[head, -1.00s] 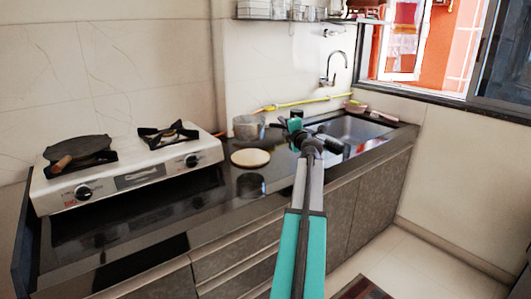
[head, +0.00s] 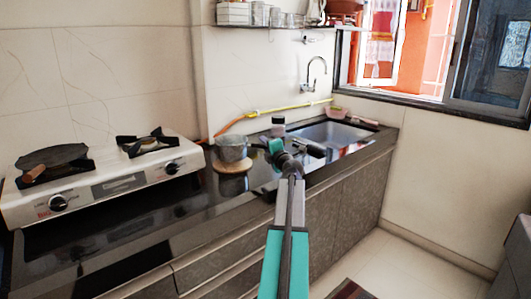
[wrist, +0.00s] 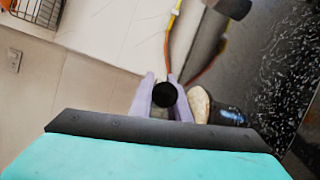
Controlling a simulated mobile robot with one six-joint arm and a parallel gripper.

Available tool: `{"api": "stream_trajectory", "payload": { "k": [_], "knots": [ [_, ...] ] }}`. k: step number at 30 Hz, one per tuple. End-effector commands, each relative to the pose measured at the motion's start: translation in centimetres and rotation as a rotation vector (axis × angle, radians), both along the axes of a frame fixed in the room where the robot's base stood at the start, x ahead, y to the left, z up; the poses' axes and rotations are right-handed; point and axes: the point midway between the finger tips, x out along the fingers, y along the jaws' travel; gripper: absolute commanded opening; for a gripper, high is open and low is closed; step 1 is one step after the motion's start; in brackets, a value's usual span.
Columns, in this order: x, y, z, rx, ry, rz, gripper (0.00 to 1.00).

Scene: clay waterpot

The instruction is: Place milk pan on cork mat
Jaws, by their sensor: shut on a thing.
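The metal milk pan (head: 232,148) is upright over the cork mat (head: 234,167) in the head view. It covers the mat's far part; I cannot tell whether its base touches the mat or hangs just above it. My gripper (head: 268,148) is to the right of the pan, shut on its handle. In the wrist view my gripper's pale fingers (wrist: 164,97) close on either side of the handle's round black end (wrist: 164,95). The light edge of the cork mat (wrist: 201,104) shows beside the right finger. Most of the pan is hidden there.
A two-burner stove (head: 100,180) with a dark flat pan (head: 50,160) stands left on the black counter. A small dark jar (head: 278,126) is behind my gripper. The sink (head: 330,134) lies to the right. A yellow hose (head: 275,112) runs along the wall.

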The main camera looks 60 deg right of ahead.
Motion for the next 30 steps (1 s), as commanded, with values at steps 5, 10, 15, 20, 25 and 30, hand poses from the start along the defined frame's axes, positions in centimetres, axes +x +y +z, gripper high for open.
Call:
{"api": "stream_trajectory", "payload": {
  "k": [5,10,15,20,25,30],
  "knots": [
    [-0.1,0.0,-2.3,0.002,-0.003,-0.001,0.0],
    [-0.1,0.0,-2.8,0.0,-0.003,-0.001,0.0],
    [-0.1,0.0,-2.7,0.0,-0.003,-0.001,0.0],
    [-0.1,-0.1,-2.9,0.0,-0.003,-0.001,0.0],
    [-0.1,-0.1,-3.0,0.0,0.0,-0.002,0.34],
    [-0.1,-0.1,-3.0,0.0,0.0,-0.002,0.34]
  ]
}}
